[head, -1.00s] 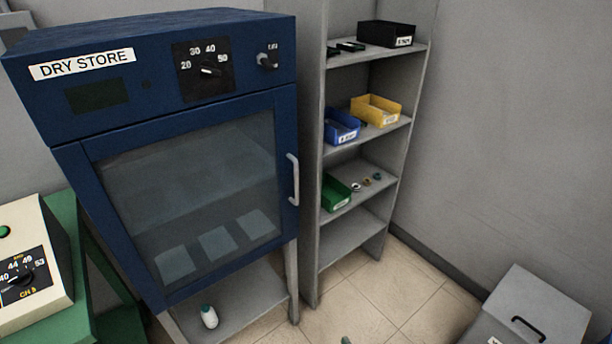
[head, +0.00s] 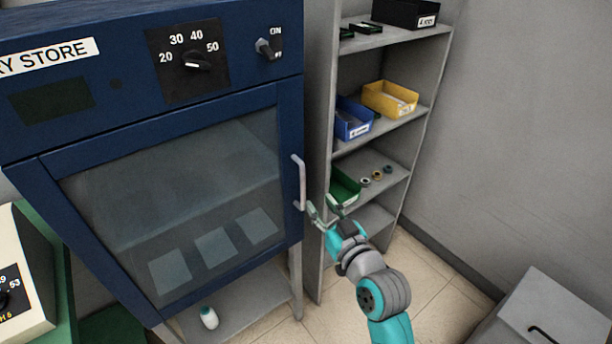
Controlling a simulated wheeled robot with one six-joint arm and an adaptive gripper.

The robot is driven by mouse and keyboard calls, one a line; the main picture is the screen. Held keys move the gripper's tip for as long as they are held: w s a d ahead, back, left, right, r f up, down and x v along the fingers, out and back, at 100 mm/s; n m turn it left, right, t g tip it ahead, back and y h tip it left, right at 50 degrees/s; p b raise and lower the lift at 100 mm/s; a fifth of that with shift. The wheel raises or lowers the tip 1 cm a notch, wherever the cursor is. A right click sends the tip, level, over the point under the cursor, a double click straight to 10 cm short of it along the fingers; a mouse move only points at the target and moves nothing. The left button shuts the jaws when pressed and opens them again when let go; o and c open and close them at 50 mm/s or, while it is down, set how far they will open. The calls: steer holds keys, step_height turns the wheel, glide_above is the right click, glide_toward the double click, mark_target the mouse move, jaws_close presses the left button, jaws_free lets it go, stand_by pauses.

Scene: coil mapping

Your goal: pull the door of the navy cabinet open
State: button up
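The navy cabinet (head: 140,125) labelled DRY STORE stands at the left on a stand. Its glass-fronted door (head: 291,120) is shut, and pale flat items show dimly through the glass. A pale vertical bar handle (head: 301,181) is on the door's right edge. My gripper (head: 321,211) is just right of and below the handle's lower end, with its fingers spread apart and nothing seen between them. I cannot tell whether a finger touches the handle. My arm reaches up from the lower right.
A grey shelf unit (head: 399,137) stands close to the cabinet's right, with a blue bin (head: 354,120), a yellow bin (head: 389,99) and a green bin (head: 345,187). A white bottle (head: 208,318) is under the cabinet. A grey box (head: 545,315) is at the lower right.

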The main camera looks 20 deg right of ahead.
mark_target(304, 182)
steer(key=w, duration=0.7)
steer(key=w+a, duration=0.1)
steer(key=w, duration=0.2)
steer(key=shift+w+a, duration=0.1)
steer(key=shift+w, duration=0.05)
jaws_close()
